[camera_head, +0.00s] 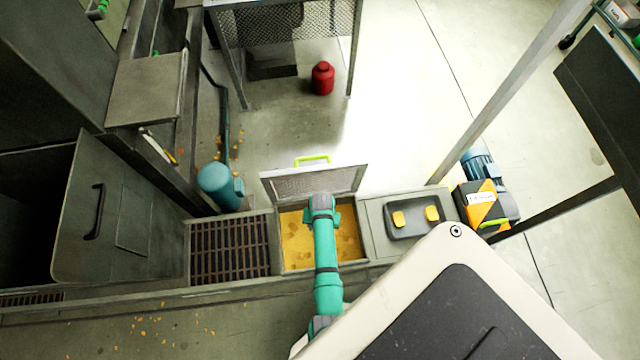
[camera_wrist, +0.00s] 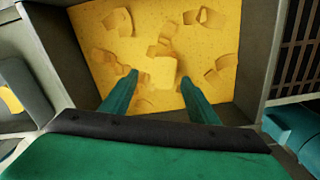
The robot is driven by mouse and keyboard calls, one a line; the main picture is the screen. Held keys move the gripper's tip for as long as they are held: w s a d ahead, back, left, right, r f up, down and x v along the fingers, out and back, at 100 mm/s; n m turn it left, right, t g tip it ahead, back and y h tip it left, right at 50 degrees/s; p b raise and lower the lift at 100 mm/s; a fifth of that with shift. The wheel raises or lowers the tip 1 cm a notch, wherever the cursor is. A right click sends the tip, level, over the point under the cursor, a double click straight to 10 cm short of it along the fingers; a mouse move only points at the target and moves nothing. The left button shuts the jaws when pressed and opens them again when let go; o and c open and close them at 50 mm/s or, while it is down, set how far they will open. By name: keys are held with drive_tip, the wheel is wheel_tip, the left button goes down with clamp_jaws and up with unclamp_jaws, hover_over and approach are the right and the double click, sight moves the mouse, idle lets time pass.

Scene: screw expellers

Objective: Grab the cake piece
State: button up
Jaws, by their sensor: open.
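Several yellow cake pieces lie in a bin of yellow meal (camera_head: 295,252) below my gripper. In the wrist view, one cake piece (camera_wrist: 158,72) lies between and just beyond my two fingertips, near the middle of the bin. Other pieces lie around it, such as one at the upper right (camera_wrist: 205,17). My gripper (camera_wrist: 158,77) is open, with its two green fingers apart and nothing between them that I can see held. In the head view, my green arm reaches over the bin and hides the fingers and part of the meal.
A raised mesh lid (camera_head: 315,181) with a green handle stands behind the bin. A grey tray (camera_head: 415,230) with two yellow pieces is to the right. A slatted grate (camera_head: 230,250) is to the left.

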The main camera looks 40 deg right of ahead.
drive_tip(key=shift+w+a+f, duration=0.1)
drive_tip(key=shift+f, duration=0.95)
drive_tip(key=shift+w+a+f, duration=0.1)
drive_tip(key=shift+f, duration=0.95)
drive_tip(key=shift+w, duration=0.15)
drive_tip(key=c, duration=1.1)
drive_tip(key=shift+c, duration=0.2)
